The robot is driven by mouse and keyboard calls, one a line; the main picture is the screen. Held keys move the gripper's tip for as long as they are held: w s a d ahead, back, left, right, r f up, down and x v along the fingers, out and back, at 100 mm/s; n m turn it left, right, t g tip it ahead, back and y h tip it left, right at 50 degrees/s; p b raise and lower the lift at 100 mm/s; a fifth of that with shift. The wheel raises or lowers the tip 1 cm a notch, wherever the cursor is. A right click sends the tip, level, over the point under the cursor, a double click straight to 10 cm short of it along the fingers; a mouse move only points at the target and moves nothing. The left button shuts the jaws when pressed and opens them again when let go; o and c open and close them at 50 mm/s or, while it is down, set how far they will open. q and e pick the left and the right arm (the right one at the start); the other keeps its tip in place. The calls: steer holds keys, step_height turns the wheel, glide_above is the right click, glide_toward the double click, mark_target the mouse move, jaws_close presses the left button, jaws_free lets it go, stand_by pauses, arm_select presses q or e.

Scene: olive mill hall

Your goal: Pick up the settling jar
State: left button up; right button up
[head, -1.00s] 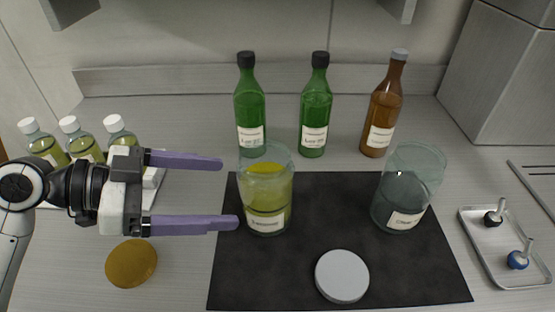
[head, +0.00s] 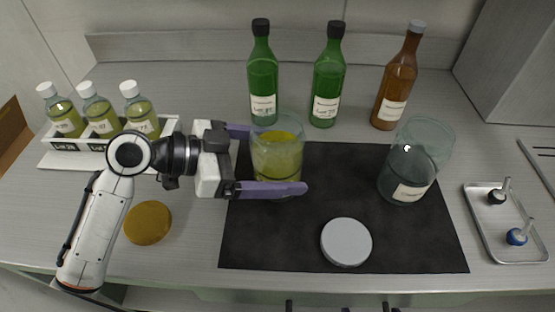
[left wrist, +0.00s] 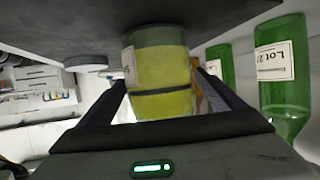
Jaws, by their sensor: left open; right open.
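The settling jar (head: 277,165), a clear glass jar of yellow-green liquid with a darker layer low down, stands upright on the dark mat (head: 330,260). My left gripper (head: 283,160), with purple fingers, is open around it, one finger in front and the other partly hidden behind the glass. In the left wrist view, the jar (left wrist: 158,75) appears upside down between the spread fingers; contact cannot be told. A second glass jar (head: 410,170) with dark greyish contents stands on the mat to the right. My right gripper does not show.
Two green bottles (head: 263,85) and a brown bottle (head: 396,85) stand behind the mat. A grey disc (head: 346,242) lies on the mat's front part. An amber disc (head: 148,223) lies left. A rack of small bottles (head: 75,150) stands left; a metal tray (head: 500,252) lies right.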

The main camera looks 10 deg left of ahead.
mark_target(298, 119)
arm_select(q)
steer(key=c, duration=2)
steer(key=shift+o, duration=0.2)
steer(key=shift+r, duration=0.2)
steer(key=shift+r, duration=0.15)
steer(key=shift+r+p, duration=0.4)
steer(key=shift+r, duration=4.35)
